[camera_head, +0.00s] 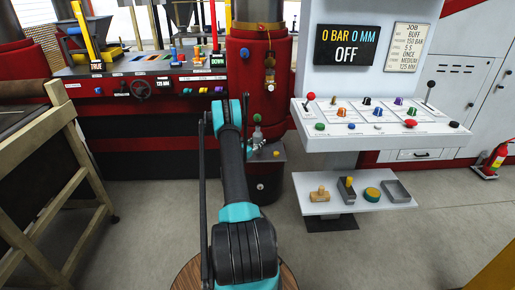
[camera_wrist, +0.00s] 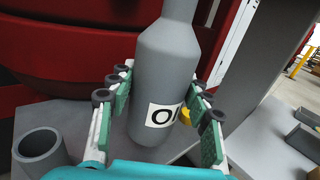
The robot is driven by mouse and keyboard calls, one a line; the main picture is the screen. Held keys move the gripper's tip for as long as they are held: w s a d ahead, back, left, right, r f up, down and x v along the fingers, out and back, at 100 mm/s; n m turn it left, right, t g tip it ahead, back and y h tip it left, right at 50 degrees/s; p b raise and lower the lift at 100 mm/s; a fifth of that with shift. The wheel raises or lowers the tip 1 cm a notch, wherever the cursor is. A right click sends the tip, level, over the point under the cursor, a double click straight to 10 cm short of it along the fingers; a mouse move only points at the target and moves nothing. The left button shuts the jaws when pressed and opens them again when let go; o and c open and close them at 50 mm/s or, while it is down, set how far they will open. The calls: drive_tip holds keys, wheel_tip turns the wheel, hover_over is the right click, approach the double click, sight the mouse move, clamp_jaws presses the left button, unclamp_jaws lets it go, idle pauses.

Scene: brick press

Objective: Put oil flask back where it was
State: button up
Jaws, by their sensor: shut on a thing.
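The oil flask (camera_wrist: 166,75) is a grey bottle with a narrowing neck and a white label, of which "OI" shows. It stands close to upright in the wrist view, and its top is cut off by the frame. My gripper (camera_wrist: 160,112) is shut on it, with a green-padded finger on each side of its body. The flask's base is over a grey ledge (camera_wrist: 85,118); I cannot tell whether it touches. In the head view my arm hides most of the gripper, in front of the red press column (camera_head: 258,75).
An open grey cylinder (camera_wrist: 40,147) is left of the flask in the wrist view. A small yellow part (camera_wrist: 185,117) shows behind the flask. In the head view, the white control console (camera_head: 380,128) and its lower shelf (camera_head: 325,207) stand to the right. Floor (camera_head: 430,240) is clear at lower right.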

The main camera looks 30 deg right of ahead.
drive_tip(key=shift+f, duration=1.8)
drive_tip(key=shift+f, duration=0.1)
drive_tip(key=o, duration=1.3)
drive_tip(key=shift+o, duration=0.2)
